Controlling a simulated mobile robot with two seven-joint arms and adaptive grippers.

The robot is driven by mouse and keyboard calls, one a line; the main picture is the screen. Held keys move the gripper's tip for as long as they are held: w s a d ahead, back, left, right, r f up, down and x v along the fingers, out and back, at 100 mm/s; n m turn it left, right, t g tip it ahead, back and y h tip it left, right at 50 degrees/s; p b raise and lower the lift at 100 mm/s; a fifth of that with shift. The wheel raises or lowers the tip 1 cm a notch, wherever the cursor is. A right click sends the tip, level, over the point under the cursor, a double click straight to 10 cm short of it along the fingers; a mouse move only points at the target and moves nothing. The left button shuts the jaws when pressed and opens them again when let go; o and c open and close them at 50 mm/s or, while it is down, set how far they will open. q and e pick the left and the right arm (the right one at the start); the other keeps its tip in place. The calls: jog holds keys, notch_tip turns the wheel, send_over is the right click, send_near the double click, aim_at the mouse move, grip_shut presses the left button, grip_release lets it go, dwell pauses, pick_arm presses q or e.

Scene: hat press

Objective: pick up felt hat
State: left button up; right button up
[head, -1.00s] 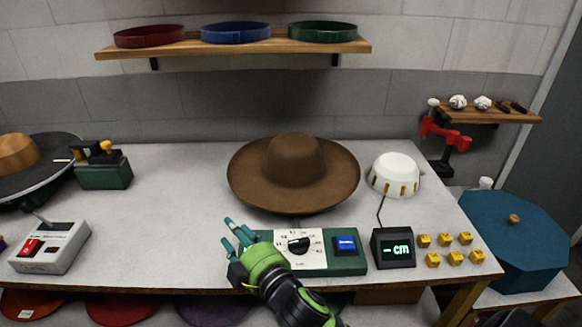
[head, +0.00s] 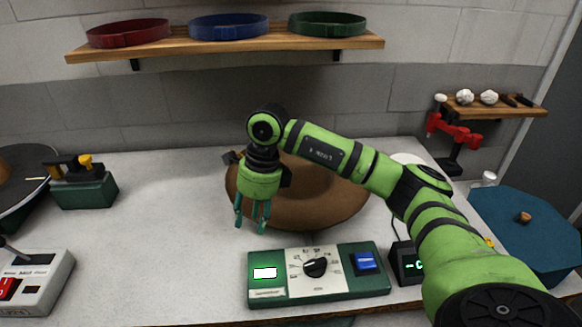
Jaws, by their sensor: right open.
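The brown felt hat (head: 318,207) lies on the table with its brim down. My left gripper is out of view.
A green control box (head: 318,276) with a dial stands in front of the hat. A grey lever box (head: 40,278) and a green stand (head: 84,190) are at left. A blue octagonal box (head: 520,240) is at right. The table left of the hat is clear.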

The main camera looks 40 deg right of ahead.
aim_at(274, 223)
jog(key=d, duration=0.2)
jog(key=d+r+h, duration=0.1)
jog(key=d+h, duration=0.1)
jog(key=d, duration=0.1)
jog(key=shift+w+d+r+m, duration=0.1)
jog(key=shift+d+r+m, duration=0.2)
jog(key=shift+d+m, duration=0.1)
jog(key=shift+d+f+g+h+p, duration=0.15)
jog(key=shift+d+g+h+p, duration=0.1)
jog(key=shift+g+h+p, duration=0.05)
jog(key=f+p, duration=0.1)
jog(key=f, duration=0.1)
jog(key=f+p, duration=0.1)
jog(key=f, duration=0.1)
jog(key=a+f+p, duration=0.1)
jog(key=f, duration=0.1)
jog(key=shift+f, duration=0.25)
grip_shut()
